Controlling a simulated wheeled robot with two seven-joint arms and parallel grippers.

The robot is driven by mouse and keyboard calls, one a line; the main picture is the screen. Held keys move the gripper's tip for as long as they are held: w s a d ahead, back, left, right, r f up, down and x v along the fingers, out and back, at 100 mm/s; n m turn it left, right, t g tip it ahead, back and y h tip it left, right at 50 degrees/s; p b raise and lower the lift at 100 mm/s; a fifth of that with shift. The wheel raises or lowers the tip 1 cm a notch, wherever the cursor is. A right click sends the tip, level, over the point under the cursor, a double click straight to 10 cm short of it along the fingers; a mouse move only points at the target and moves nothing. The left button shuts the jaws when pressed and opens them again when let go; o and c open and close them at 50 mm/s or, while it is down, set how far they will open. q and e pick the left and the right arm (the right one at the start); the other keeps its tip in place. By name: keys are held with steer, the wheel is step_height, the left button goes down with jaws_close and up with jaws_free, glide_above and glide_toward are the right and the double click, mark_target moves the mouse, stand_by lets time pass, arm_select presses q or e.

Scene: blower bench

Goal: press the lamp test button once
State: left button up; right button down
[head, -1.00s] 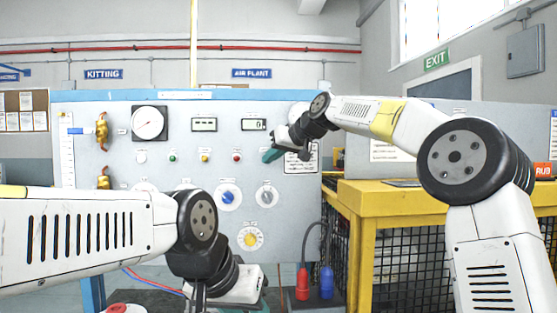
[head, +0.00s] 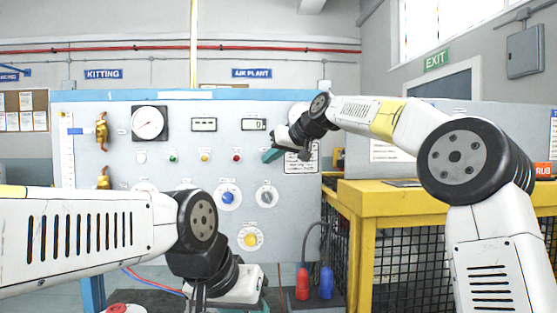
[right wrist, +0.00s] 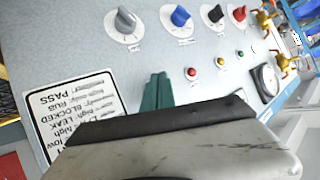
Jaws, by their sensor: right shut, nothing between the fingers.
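The grey panel (head: 295,215) carries a row of small round pieces: a white one (head: 141,157), a green one (head: 172,157), a yellow one (head: 204,157) and a red one (head: 237,157). Their labels are too small to read, so I cannot tell which is the lamp test button; it may be hidden by my arm. My right gripper (head: 270,156) is shut and empty, with its teal fingers in front of the panel, right of the red piece. In the right wrist view its fingertips (right wrist: 158,88) point at bare panel between the red piece (right wrist: 191,72) and a printed card.
Rotary knobs, blue (head: 228,197), grey (head: 266,196) and yellow (head: 250,239), sit lower on the panel. A gauge (head: 149,123) and brass valves (head: 102,131) are at the left. A yellow bench (head: 400,205) stands right of the panel. My left forearm crosses the lower left.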

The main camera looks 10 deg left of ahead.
steer(key=shift+w, duration=0.1)
stand_by(0.7)
steer(key=shift+w+a, duration=0.15)
steer(key=shift+w, duration=0.15)
steer(key=shift+w+a, duration=0.1)
steer(key=shift+w, duration=0.25)
stand_by(0.6)
stand_by(0.4)
steer(key=shift+s+d, duration=0.25)
steer(key=shift+s, duration=0.5)
steer(key=shift+s, duration=0.1)
steer(key=shift+s+d, duration=0.25)
steer(key=shift+s, duration=0.5)
steer(key=shift+s+d, duration=0.2)
steer(key=shift+s, duration=0.6)
steer(key=shift+s+d, duration=0.25)
steer(key=shift+s, duration=0.5)
